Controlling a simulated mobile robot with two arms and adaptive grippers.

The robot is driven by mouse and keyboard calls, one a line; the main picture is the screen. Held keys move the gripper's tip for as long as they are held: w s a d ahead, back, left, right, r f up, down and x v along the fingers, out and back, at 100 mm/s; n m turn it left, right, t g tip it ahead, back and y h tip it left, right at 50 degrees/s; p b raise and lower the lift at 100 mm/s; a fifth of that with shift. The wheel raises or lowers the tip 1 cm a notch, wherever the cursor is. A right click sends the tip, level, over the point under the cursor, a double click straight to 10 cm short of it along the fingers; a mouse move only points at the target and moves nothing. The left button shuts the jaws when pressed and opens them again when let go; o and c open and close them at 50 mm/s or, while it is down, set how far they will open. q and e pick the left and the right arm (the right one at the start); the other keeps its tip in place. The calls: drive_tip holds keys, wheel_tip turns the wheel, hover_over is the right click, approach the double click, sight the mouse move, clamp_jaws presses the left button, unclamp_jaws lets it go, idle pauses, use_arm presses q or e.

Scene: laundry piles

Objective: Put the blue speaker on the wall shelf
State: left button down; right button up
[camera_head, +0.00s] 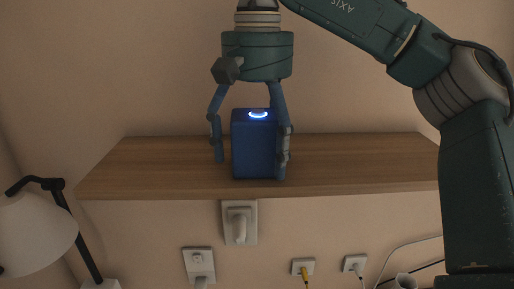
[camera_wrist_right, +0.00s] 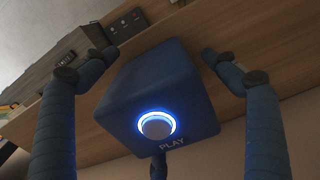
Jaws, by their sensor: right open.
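The blue speaker (camera_head: 254,150) stands upright on the wooden wall shelf (camera_head: 350,165), near its front edge. A lit ring glows on its top. My right gripper (camera_head: 249,160) comes down over the speaker from above, with its fingers open on either side. The left finger stands a little apart from the speaker; the right finger overlaps its edge in the head view, so contact there is unclear. In the right wrist view the speaker (camera_wrist_right: 155,90) sits between the spread fingers, with its lit button and the word PLAY facing the camera. My left gripper is not in view.
A lamp with a white shade (camera_head: 35,235) stands at the lower left. Wall sockets (camera_head: 198,262) and a plugged-in adapter (camera_head: 239,222) are below the shelf. Cables run at the lower right. The shelf is bare on both sides of the speaker.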

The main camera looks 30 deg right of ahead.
sight(257, 110)
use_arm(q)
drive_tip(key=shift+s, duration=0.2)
use_arm(e)
wheel_tip(257, 110, up, 12)
idle(0.5)
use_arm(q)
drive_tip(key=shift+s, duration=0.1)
